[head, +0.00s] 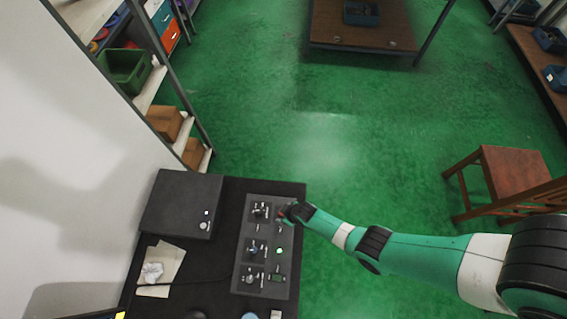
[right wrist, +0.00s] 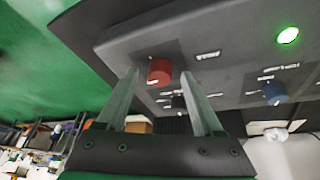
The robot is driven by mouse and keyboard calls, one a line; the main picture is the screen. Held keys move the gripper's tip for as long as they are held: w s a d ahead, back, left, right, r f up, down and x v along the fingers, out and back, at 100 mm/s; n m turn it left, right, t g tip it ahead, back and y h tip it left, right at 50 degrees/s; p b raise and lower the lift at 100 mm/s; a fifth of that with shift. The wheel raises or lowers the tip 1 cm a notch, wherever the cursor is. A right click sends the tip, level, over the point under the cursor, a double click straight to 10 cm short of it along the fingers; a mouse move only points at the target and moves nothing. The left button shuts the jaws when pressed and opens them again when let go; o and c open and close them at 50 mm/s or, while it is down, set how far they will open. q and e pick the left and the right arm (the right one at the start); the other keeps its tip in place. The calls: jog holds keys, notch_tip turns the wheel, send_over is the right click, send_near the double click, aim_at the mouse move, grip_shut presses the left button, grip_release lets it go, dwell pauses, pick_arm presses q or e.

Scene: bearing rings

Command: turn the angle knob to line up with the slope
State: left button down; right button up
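A grey control panel (head: 290,270) lies on the dark table in the head view. It carries several small knobs and switches and a lit green lamp (head: 280,251). In the right wrist view, a red knob (right wrist: 159,71) stands on the panel (right wrist: 225,40). My right gripper (right wrist: 160,82) is open, with one finger on each side of the red knob and visible space between. Whether a finger touches it I cannot tell. A blue knob (right wrist: 274,93) is further right. The labels are too small to read, so which one is the angle knob is unclear. My left gripper is not in view.
A black box (head: 178,200) stands left of the panel. A paper sheet (head: 160,268) with a crumpled piece lies in front of it. A shelf with a green crate (head: 125,72) is at the upper left. A wooden chair (head: 515,172) stands right. Green floor is free beyond the table.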

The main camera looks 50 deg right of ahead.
jog(key=shift+r, duration=0.1)
jog(key=shift+s+r+p, duration=0.1)
jog(key=shift+r+p, duration=0.25)
jog(key=shift+p, duration=0.05)
jog(key=p+v, duration=0.6)
jog(key=v, duration=0.4)
jog(key=shift+s+r, duration=0.2)
jog(key=shift+r, duration=0.15)
